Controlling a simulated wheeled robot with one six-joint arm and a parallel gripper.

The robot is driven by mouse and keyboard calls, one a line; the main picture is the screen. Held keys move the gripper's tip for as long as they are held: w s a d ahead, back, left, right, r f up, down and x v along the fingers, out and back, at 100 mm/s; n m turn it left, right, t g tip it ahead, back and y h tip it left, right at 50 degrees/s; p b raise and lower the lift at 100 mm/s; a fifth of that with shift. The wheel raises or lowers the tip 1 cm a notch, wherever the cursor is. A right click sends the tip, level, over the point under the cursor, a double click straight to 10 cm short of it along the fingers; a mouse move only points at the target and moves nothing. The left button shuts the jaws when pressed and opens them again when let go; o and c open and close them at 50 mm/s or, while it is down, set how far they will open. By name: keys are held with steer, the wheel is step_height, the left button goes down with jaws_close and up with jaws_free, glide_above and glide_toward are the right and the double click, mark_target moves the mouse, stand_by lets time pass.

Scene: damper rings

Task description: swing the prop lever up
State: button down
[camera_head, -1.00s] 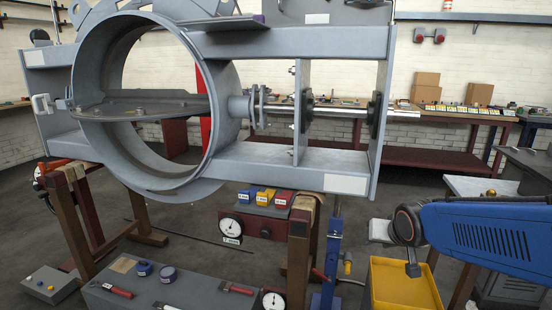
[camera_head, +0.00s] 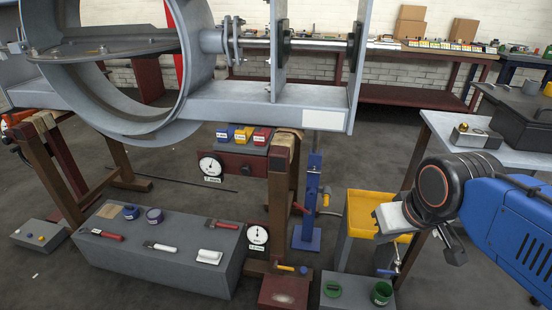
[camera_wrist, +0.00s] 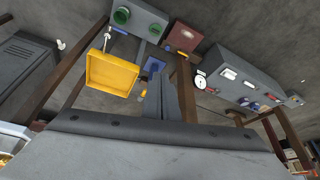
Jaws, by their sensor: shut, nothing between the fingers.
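The blue prop (camera_head: 311,195) stands on its blue foot below the right end of the grey damper frame. A lever with a yellow grip (camera_head: 326,198) is on its right side, hanging down. In the wrist view the yellow grip (camera_wrist: 143,92) shows small near the middle, by the blue foot (camera_wrist: 152,65). My gripper (camera_head: 393,219) is shut and empty, right of the prop and apart from the lever, in front of the yellow tray. Its fingertips are hard to make out in the head view.
The yellow tray (camera_head: 362,214) stands right of the prop. A brown trestle (camera_head: 281,190) is close on its left. The damper frame (camera_head: 240,105) spans above. A grey bench (camera_head: 465,140) stands at right.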

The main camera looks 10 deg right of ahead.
steer(key=w+a+f+n+t, duration=0.2)
steer(key=w+f+n, duration=0.25)
steer(key=w, duration=0.75)
steer(key=w+a+f+n+t, duration=0.15)
steer(key=w+f+n, duration=0.35)
steer(key=w, duration=0.7)
steer(key=w+a+f+n+t, duration=0.1)
steer(key=w+a+f+n, duration=0.35)
steer(key=w, duration=0.85)
steer(key=w+f+n+t+h, duration=0.15)
steer(key=f+n, duration=0.25)
steer(key=f, duration=0.6)
steer(key=w+f+n+t, duration=0.25)
steer(key=f+n, duration=0.25)
steer(key=f, duration=0.5)
steer(key=w+f+n+t, duration=0.1)
steer(key=w+f+n, duration=0.25)
steer(key=f, duration=0.75)
steer(key=x, duration=0.9)
steer(key=shift+d+r+n, duration=0.25)
steer(key=shift+n, duration=0.2)
steer(key=shift+w+r+t, duration=0.1)
steer(key=shift+w+t, duration=0.15)
steer(key=shift+t, duration=0.1)
steer(key=shift+r+m, duration=0.1)
steer(key=shift+m, duration=0.2)
